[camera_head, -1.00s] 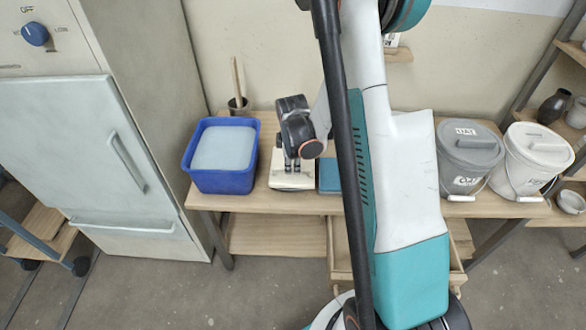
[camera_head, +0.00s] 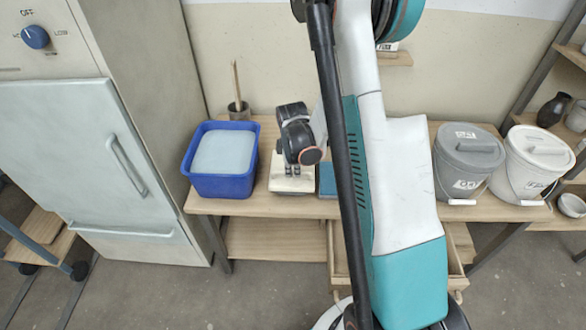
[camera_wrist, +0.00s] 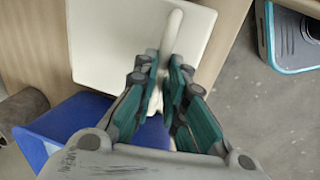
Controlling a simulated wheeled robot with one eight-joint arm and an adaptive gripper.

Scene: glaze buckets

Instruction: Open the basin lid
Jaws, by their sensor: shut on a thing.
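The basin lid (camera_wrist: 112,45) is a flat cream square with a raised bar handle (camera_wrist: 172,32). In the head view the cream lid (camera_head: 291,186) lies flat at the wooden table, right of the blue basin (camera_head: 222,186). The basin is uncovered and shows a pale blue surface (camera_head: 224,152) inside. My gripper (camera_wrist: 166,68) is shut on the lid's handle, with a finger on each side of it. In the head view my gripper (camera_head: 297,171) points down over the lid. Whether the lid touches the table is hard to tell.
A small pot with a stick (camera_head: 238,107) stands behind the basin. A teal block (camera_head: 327,179) lies right of the lid, partly hidden by my arm. Grey (camera_head: 467,165) and white (camera_head: 530,165) lidded buckets stand at the right. A tall cabinet (camera_head: 75,150) stands left.

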